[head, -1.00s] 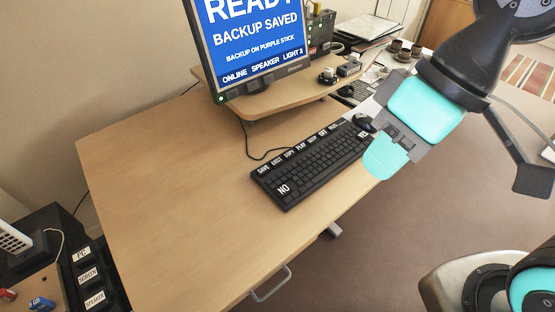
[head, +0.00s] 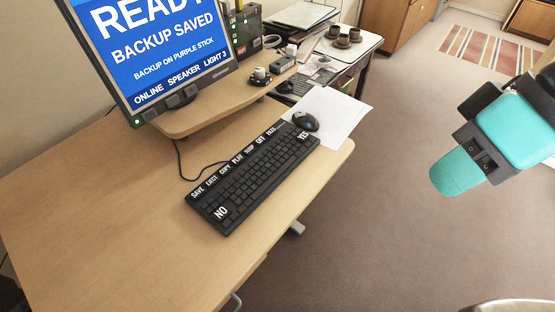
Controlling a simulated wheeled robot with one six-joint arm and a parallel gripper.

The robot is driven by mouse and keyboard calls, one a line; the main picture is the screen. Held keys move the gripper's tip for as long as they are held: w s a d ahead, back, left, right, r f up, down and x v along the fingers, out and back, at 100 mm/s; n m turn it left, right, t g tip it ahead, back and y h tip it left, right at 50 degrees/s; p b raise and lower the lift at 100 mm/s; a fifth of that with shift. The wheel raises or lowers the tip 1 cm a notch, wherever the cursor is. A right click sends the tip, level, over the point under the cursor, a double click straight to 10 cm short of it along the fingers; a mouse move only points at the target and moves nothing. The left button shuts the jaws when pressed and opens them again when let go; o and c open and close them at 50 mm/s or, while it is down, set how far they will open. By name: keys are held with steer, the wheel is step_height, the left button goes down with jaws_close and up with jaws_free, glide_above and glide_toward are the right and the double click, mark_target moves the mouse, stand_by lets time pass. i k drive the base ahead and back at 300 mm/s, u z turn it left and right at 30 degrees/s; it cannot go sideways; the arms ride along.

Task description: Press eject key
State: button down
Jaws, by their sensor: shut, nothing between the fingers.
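The black keyboard (head: 252,178) lies on the wooden desk, with a row of white-labelled keys along its far edge. The eject key (head: 211,178) is second from the left in that row, between the SAVE and COPY labels. My gripper (head: 447,178), with turquoise fingers, is shut and empty. It is at the right of the head view, over the floor area and well to the right of the keyboard, touching nothing. The monitor (head: 150,50) shows a blue screen reading READY, BACKUP SAVED, BACKUP ON PURPLE STICK.
A black mouse (head: 305,121) rests by white paper (head: 335,112) at the keyboard's far right end. The monitor stands on a raised wooden shelf (head: 190,118). A side table (head: 352,46) with cups is behind. The desk left of the keyboard is clear.

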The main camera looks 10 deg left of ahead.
mark_target(210, 182)
steer(key=z, duration=1.1)
steer(key=i, duration=0.15)
steer(key=u, duration=2.45)
